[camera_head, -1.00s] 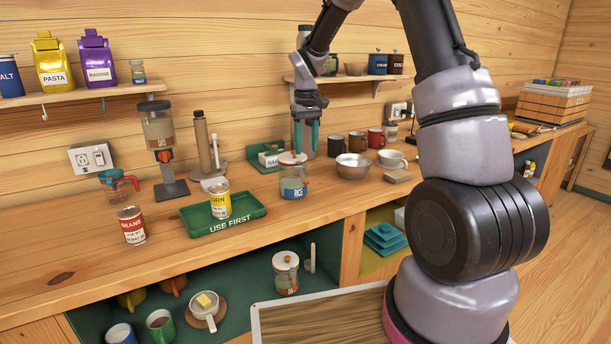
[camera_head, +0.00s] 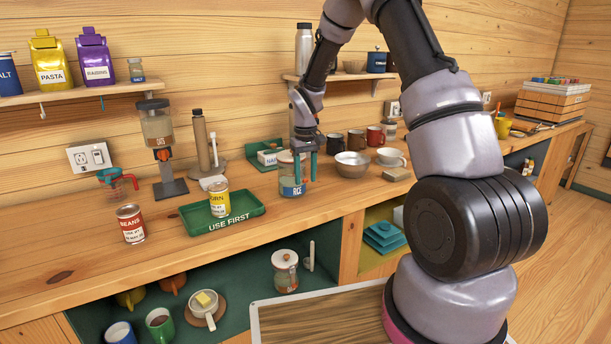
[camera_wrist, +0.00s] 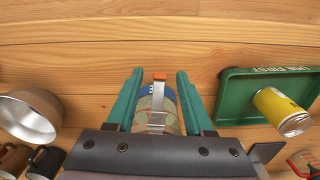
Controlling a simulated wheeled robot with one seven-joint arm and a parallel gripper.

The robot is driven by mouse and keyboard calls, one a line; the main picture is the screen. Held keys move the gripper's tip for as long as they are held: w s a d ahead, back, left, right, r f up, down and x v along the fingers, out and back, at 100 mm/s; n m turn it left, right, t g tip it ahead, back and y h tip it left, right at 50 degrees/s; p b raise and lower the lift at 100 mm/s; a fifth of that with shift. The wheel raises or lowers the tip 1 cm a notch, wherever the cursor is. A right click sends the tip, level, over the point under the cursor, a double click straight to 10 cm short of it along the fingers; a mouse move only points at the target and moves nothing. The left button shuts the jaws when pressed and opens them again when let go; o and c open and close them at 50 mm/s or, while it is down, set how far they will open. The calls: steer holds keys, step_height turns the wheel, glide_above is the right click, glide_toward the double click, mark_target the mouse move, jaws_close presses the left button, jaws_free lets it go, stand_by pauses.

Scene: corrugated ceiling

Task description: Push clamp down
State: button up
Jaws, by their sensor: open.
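A glass jar labelled RICE (camera_head: 290,187) stands on the wooden counter, partly covered by my gripper in the head view. In the wrist view the jar (camera_wrist: 171,104) shows between my two green fingers. A pale metal clamp (camera_wrist: 158,105) with an orange tip runs along its near side, in line with the gap between the fingers. My gripper (camera_head: 306,181) points down at the jar, its fingers apart; it also shows in the wrist view (camera_wrist: 160,74). Whether a finger touches the jar or clamp I cannot tell. The clamp is not clear in the head view.
A green USE FIRST tray (camera_head: 252,213) with a yellow corn can (camera_head: 219,199) is left of the jar. A metal bowl (camera_head: 352,165) is close on its right, with mugs behind. A green holder (camera_head: 262,166) stands behind. The counter in front of the jar is narrow but clear.

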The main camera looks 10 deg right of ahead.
jaws_close()
steer(key=shift+f+t, duration=0.1)
steer(key=shift+t, duration=0.2)
steer(key=f+t, duration=0.1)
steer(key=t, duration=0.1)
steer(key=shift+f+t+y, duration=0.1)
steer(key=shift+t+y, duration=0.2)
steer(key=shift+y, duration=0.1)
steer(key=shift+w+f+t+y, duration=0.1)
steer(key=shift+f+t+y, duration=0.35)
steer(key=shift+t, duration=0.75)
steer(key=t, duration=0.1)
steer(key=f+t, duration=0.1)
steer(key=t, duration=0.1)
steer(key=shift+w+a+f, duration=0.1)
steer(key=shift+w+f, duration=0.2)
steer(key=shift+w, duration=0.1)
steer(key=shift+w+a+f+t+y, duration=0.15)
steer(key=shift+w+t+y, duration=0.1)
steer(key=shift+t, duration=0.5)
steer(key=shift+w+d+f+t+y, duration=0.15)
steer(key=shift+w+t+y, duration=0.1)
steer(key=shift+t, duration=0.5)
steer(key=shift+w+a, duration=0.1)
steer(key=shift+a, duration=0.05)
